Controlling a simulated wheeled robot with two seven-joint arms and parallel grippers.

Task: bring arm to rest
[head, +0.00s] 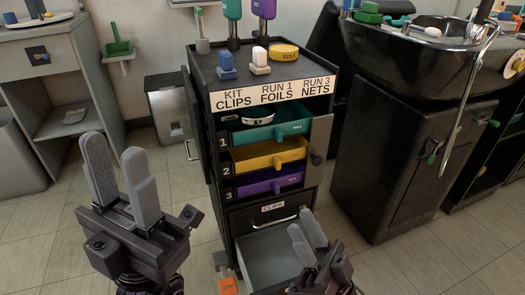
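My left gripper (114,146) is at the lower left, pointing up, with its two grey fingers apart and nothing between them. My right gripper (299,220) is at the lower middle, in front of the pulled-out bottom drawer (268,250). Its fingers overlap in this view, so I cannot tell how far apart they are. I see nothing held in it. The black cart (213,92) stands upright ahead, between the two grippers in the picture.
Teal (290,131), yellow (285,154) and purple (285,180) trays sit in the cart's numbered slots. A yellow wax tin (284,52) is on top. An orange tag (228,286) is low in front. A black basin cabinet (390,150) stands right. Floor at left is clear.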

